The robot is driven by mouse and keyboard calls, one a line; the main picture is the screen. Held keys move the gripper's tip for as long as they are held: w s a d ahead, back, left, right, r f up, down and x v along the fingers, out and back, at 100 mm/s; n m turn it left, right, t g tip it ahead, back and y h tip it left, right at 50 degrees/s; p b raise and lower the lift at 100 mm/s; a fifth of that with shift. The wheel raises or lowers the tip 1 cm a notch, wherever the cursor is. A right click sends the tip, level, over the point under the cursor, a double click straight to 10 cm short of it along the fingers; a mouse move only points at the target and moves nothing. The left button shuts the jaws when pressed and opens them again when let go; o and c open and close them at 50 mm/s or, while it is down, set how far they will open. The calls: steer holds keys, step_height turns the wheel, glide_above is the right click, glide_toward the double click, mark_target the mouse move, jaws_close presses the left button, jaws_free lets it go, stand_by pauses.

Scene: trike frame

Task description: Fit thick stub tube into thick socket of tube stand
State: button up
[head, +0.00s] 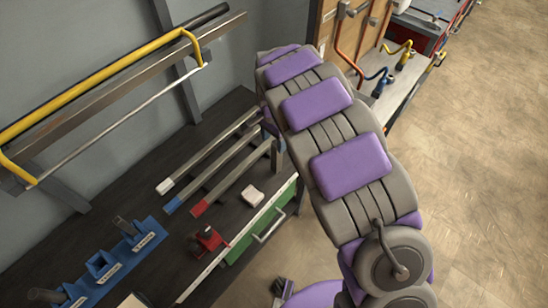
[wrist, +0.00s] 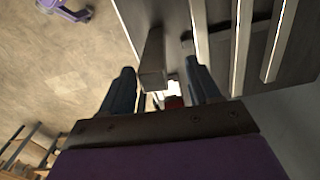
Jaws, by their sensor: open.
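A blue stand (head: 146,237) with labelled sockets sits on the dark bench at the lower left of the head view. Dark tube pieces stand in its far and near parts; the middle socket (head: 100,264) looks empty. A grey square tube (head: 277,156) stands at the bench's right side, partly behind my arm. In the wrist view a similar grey tube (wrist: 153,66) lies between the fingers of my gripper (wrist: 158,62), nearer the left finger. I cannot tell whether it touches. My gripper is open; my arm mostly hides it in the head view.
Several long tubes (head: 208,153) with coloured ends lie on the bench (head: 130,190). A red fixture (head: 207,241) and white block (head: 252,195) are near its front edge, above a green drawer (head: 262,228). A yellow-tubed rack (head: 100,85) is on the wall.

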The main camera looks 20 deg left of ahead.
mark_target(276, 150)
steer(key=shift+d+f, duration=0.35)
steer(key=shift+d, duration=0.1)
steer(key=f, duration=0.1)
steer(key=f+b, duration=0.1)
steer(key=f, duration=0.2)
steer(key=shift+w+a+f, duration=0.1)
steer(key=shift+a+f, duration=0.15)
steer(key=shift+d+r, duration=0.15)
steer(key=shift+d, duration=0.3)
steer(key=c, duration=0.7)
steer(key=shift+a, duration=0.25)
jaws_close()
